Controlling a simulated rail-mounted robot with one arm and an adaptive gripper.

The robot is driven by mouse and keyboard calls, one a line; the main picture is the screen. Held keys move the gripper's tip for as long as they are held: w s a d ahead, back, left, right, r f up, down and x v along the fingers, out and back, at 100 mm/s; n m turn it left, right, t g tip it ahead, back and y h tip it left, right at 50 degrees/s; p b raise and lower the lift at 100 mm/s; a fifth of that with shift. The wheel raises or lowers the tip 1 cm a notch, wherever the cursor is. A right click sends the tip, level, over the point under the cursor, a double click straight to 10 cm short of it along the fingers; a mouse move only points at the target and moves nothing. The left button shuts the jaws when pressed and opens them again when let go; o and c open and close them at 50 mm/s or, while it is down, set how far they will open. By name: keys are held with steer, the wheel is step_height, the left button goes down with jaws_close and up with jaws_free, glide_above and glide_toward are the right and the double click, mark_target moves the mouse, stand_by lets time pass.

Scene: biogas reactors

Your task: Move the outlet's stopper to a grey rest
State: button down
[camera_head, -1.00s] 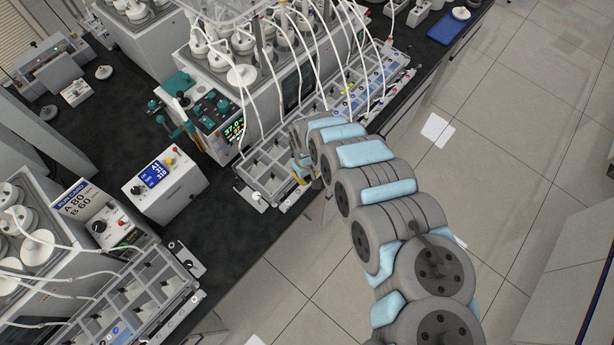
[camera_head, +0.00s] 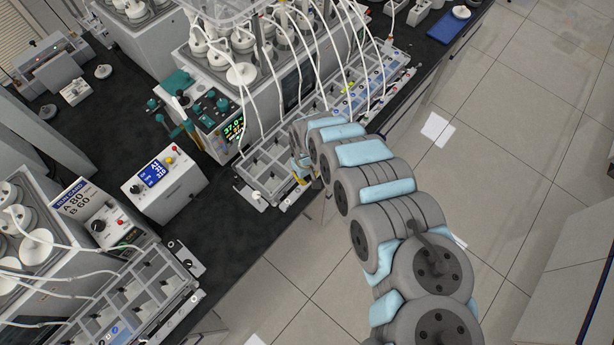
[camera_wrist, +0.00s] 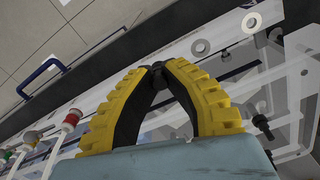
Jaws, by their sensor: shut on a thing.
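In the wrist view my gripper (camera_wrist: 158,68) has yellow fingers with black pads. The tips meet around a small dark piece, which looks like the stopper; it is mostly hidden by the pads. Pale rings, one a white ring (camera_wrist: 200,47) and another a ring (camera_wrist: 250,22), lie on the panel beyond the tips. I cannot tell which fitting is the outlet or a grey rest. In the head view my gripper (camera_head: 301,172) is at the front edge of the compartment tray (camera_head: 262,168), partly hidden by my arm.
A black peg (camera_wrist: 262,125) stands right of the fingers, and a red-topped fitting (camera_wrist: 72,118) stands left. White tubes (camera_head: 327,60) hang over the tray. A control box (camera_head: 165,185) and a second tray (camera_head: 140,295) stand to the left.

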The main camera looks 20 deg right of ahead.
steer(key=c, duration=1.1)
jaws_free()
steer(key=shift+r, duration=0.15)
steer(key=shift+d+r, duration=0.1)
steer(key=shift+r, duration=5.75)
